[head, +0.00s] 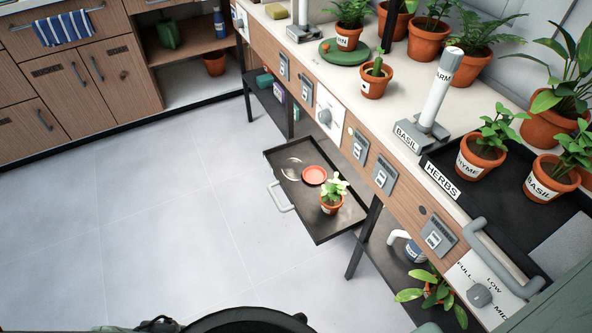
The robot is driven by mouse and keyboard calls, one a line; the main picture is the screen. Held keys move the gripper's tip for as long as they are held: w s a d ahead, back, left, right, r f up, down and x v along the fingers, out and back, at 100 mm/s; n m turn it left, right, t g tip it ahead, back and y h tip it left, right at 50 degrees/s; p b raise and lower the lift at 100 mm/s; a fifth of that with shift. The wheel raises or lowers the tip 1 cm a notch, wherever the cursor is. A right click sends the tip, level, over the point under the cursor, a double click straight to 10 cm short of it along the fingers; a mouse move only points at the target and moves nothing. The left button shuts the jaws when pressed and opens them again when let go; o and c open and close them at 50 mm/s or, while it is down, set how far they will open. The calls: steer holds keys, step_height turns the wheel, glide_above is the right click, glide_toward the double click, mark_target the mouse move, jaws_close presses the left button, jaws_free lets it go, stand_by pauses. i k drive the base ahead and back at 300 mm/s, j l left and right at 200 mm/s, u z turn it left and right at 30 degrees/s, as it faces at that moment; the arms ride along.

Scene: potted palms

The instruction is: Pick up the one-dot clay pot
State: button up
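No dot marks can be made out on any pot, so I cannot tell which one is the one-dot clay pot. A small clay pot with a pale-leaved plant (331,207) stands upright in the open dark drawer (318,228), beside a red saucer (315,175). Another small clay pot with a little green plant (374,84) stands on the counter and carries a small white label, too small to read. Clay pots lettered like THYME (478,169) and BASIL (546,187) stand in a black HERBS tray (455,187). My gripper is not in view.
The drawer juts out from the counter (394,115) over open tiled floor (150,225). A white cylinder on a grey base (436,95) stands on the counter. More potted plants crowd its back. A leafy plant (434,292) stands low at the right.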

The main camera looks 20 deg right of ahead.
mark_target(372, 88)
steer(key=i+j+z, duration=0.7)
steer(key=i+j, duration=0.05)
steer(key=j, duration=0.05)
